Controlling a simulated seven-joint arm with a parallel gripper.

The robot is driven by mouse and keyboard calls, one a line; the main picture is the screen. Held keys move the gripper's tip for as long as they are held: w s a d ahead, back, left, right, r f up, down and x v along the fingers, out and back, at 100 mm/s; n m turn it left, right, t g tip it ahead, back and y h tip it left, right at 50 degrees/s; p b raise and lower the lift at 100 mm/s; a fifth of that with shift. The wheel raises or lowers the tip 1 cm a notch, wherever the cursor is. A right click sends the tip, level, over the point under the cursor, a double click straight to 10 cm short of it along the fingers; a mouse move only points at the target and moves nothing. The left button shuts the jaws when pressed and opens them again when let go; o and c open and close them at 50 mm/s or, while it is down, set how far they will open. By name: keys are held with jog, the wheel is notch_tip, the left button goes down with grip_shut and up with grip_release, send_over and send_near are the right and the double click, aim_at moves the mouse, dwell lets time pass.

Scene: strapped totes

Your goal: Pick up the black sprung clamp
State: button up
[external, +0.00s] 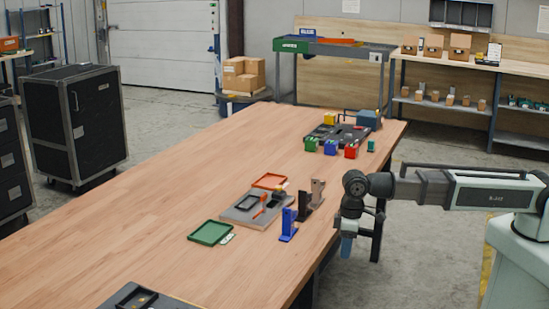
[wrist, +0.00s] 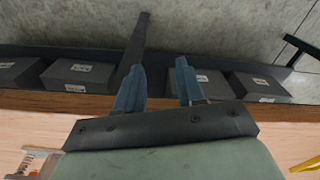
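In the external view, a black upright piece (external: 304,202) stands on the table between a blue one (external: 289,226) and a brown one (external: 317,193). It may be the black sprung clamp, but it is too small to be sure. My gripper (external: 347,247) hangs pointing down just off the table's right edge, to the right of these pieces and apart from them. In the wrist view, the blue fingers of my gripper (wrist: 159,65) are spread with nothing between them. I cannot make out a clamp in the wrist view.
A grey board (external: 240,215), a green tray (external: 210,233) and an orange tray (external: 270,180) lie left of the upright pieces. Colored blocks stand around a dark tray (external: 340,133) farther back. The wrist view shows dark boxes (wrist: 78,75) beyond the table edge.

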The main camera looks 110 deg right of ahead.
jog(key=w+d+r+m+t+h, duration=0.1)
jog(key=w+d+r+m+h, duration=0.1)
jog(key=d+r, duration=0.7)
jog(key=w+d+r+m+t+h, duration=0.15)
jog(key=d+r, duration=0.35)
jog(key=r, duration=0.8)
send_over(302, 216)
jog(key=shift+s+d+f, duration=0.1)
jog(key=shift+d+f, duration=0.05)
jog(key=shift+f, duration=2.9)
jog(key=shift+d+f, duration=0.1)
jog(key=shift+f, duration=2.95)
jog(key=shift+y, duration=0.25)
grip_shut()
